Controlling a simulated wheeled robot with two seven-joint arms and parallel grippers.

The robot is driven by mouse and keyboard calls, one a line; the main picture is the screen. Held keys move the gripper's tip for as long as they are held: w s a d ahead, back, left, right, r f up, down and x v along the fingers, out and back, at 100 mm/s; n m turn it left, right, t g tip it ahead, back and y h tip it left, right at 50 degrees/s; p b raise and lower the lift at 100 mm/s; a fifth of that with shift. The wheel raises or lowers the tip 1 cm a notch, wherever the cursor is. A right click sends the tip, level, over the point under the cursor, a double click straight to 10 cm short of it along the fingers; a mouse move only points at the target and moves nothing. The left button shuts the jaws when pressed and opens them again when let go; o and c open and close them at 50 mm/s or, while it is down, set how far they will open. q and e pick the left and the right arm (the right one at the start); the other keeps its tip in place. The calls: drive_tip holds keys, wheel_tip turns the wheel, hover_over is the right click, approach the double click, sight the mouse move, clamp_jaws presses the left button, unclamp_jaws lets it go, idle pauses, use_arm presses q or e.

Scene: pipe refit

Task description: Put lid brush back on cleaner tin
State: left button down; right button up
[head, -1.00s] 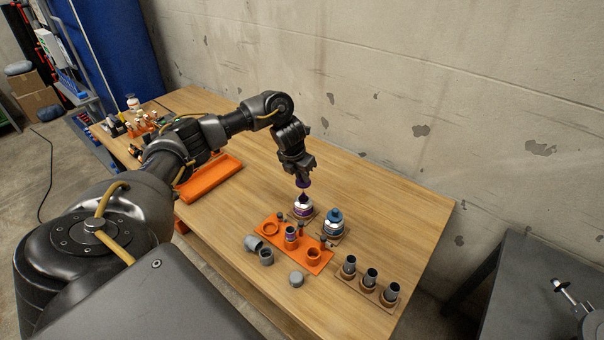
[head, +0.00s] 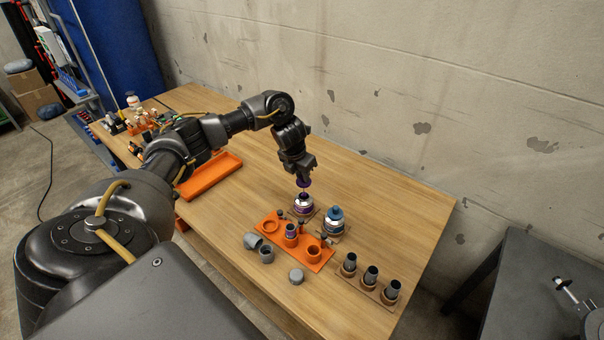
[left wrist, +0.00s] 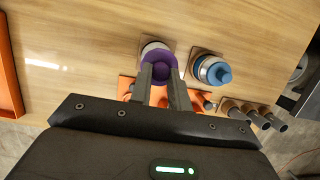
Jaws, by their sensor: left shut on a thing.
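My left gripper (head: 303,174) is shut on the purple lid brush (head: 304,183), held by its cap. The cap is above the cleaner tin (head: 303,205), a white and silver tin with a purple band, apart from its top. The brush stem points down at the tin's mouth; how far its tip is inside is too small to tell. In the left wrist view the purple cap (left wrist: 160,61) sits between the fingers and covers most of the tin (left wrist: 148,47). My right gripper is out of view.
A blue-capped tin (head: 334,222) stands close on the right. An orange holder (head: 268,226) with fittings lies in front, beside loose grey caps (head: 296,276). A rack (head: 359,284) holds dark pipe pieces. An orange tray (head: 212,178) lies left. The table is clear behind the tins.

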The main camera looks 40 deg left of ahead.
sight(300, 183)
use_arm(q)
drive_tip(key=shift+f, duration=0.2)
idle(0.3)
drive_tip(key=shift+f+b, duration=0.85)
drive_tip(key=shift+f, duration=0.15)
drive_tip(key=shift+f, duration=0.15)
drive_tip(key=shift+f+b, duration=0.9)
drive_tip(key=shift+f, duration=0.1)
drive_tip(key=shift+f, duration=0.1)
drive_tip(key=shift+f+b, duration=0.45)
drive_tip(key=shift+f, duration=0.05)
drive_tip(key=shift+f, duration=0.25)
idle(0.3)
drive_tip(key=c, duration=1.1)
unclamp_jaws()
